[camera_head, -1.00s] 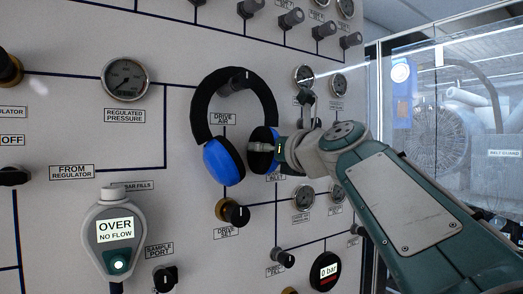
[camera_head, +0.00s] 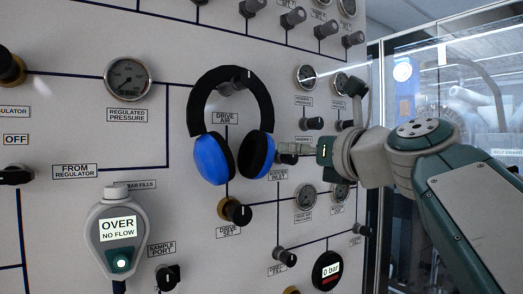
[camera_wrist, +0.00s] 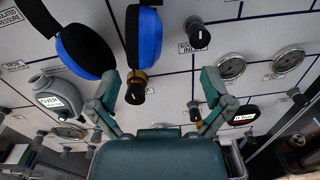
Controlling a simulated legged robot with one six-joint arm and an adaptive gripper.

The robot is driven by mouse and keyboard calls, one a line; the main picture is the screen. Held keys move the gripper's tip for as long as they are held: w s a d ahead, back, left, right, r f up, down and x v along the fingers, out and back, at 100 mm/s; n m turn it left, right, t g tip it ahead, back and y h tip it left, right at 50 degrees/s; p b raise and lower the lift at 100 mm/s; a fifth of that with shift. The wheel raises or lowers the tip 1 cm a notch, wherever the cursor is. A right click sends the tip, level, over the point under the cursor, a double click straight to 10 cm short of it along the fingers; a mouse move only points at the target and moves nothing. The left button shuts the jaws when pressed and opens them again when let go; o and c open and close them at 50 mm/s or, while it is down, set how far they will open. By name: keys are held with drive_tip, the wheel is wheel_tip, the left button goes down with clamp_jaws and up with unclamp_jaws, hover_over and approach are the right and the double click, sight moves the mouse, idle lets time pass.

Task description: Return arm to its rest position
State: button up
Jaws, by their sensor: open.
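Blue and black ear defenders (camera_head: 212,158) hang on the panel by their band, over the knob marked DRIVE AIR. In the wrist view their blue cup (camera_wrist: 149,38) shows at the top, left of centre. My gripper (camera_head: 284,150) is just right of the right-hand cup in the head view. The wrist view shows my gripper (camera_wrist: 161,82) with its two fingers spread wide and nothing between them. In the head view I cannot tell the exact gap between the fingertips and the cup. My wrist and arm stretch back to the lower right.
The panel carries gauges (camera_head: 128,81), several knobs (camera_head: 234,211) and a handheld meter (camera_head: 117,232) reading OVER NO FLOW. A round display (camera_head: 327,270) reads 0 bar. A glazed enclosure (camera_head: 462,100) stands at the right, behind my arm.

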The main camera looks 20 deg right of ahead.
drive_tip(key=s+a+f+n+g+h, duration=0.1)
drive_tip(key=s+f+n+g, duration=0.3)
drive_tip(key=f+n, duration=0.7)
drive_tip(key=s+a+f+n+g+h, duration=0.2)
drive_tip(key=s+f+n, duration=0.4)
drive_tip(key=f+n, duration=0.5)
drive_tip(key=s+a+f+n+g+h, duration=0.1)
drive_tip(key=s+f+n+g, duration=0.4)
drive_tip(key=f+n, duration=0.7)
wheel_tip(320, 180, down, 9)
drive_tip(key=shift+s+a+f+g+h, duration=0.15)
drive_tip(key=shift+s+a+g+h, duration=0.15)
drive_tip(key=shift+s+h, duration=0.3)
drive_tip(key=shift+w, duration=0.1)
